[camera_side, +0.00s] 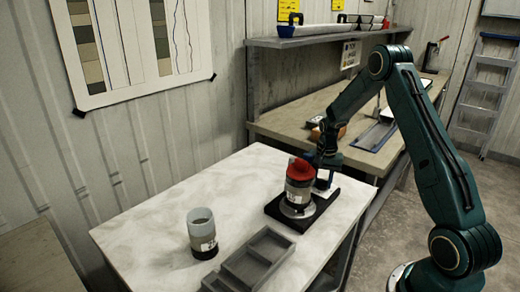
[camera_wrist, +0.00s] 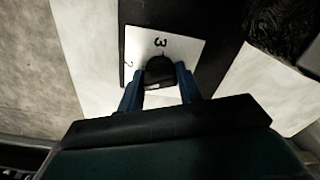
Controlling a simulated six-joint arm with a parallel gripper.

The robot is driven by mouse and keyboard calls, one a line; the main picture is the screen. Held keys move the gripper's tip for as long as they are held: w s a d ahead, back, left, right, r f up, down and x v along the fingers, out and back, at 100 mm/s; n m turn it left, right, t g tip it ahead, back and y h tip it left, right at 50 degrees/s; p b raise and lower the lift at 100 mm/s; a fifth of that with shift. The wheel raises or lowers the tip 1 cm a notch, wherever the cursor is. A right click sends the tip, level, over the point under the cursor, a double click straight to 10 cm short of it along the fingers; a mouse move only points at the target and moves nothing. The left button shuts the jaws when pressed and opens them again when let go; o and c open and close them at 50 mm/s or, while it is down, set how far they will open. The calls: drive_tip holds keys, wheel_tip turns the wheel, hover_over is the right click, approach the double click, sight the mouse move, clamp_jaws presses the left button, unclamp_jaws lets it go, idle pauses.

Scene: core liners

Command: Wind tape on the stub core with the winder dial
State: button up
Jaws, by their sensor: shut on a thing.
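The winder (camera_side: 276,209) has a black base and a pale round turntable, on the right part of the white table. A labelled core (camera_side: 297,191) with a red cap (camera_side: 299,168) stands upright on the turntable. My gripper (camera_side: 325,181) is at the winder's right end, behind the core. In the wrist view its blue fingers (camera_wrist: 160,82) are shut on the black dial knob (camera_wrist: 159,70). The knob sits on a white dial plate (camera_wrist: 187,48) marked with a 3 and, to the left, a 2. The side view does not show the knob clearly.
A second labelled cylinder (camera_side: 202,240), grey above and dark below, stands on the table at left. A grey divided tray (camera_side: 240,266) lies at the front edge. The table's back left (camera_side: 180,190) is clear. A long bench (camera_side: 285,120) runs behind.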

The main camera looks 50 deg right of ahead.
sight(323, 180)
drive_tip(key=shift+r, duration=0.1)
drive_tip(key=o, duration=1)
wheel_tip(323, 180, up, 14)
drive_tip(key=shift+f, duration=0.1)
idle(0.4)
drive_tip(key=c, duration=0.4)
drive_tip(key=shift+n, duration=0.3)
drive_tip(key=shift+c, duration=0.3)
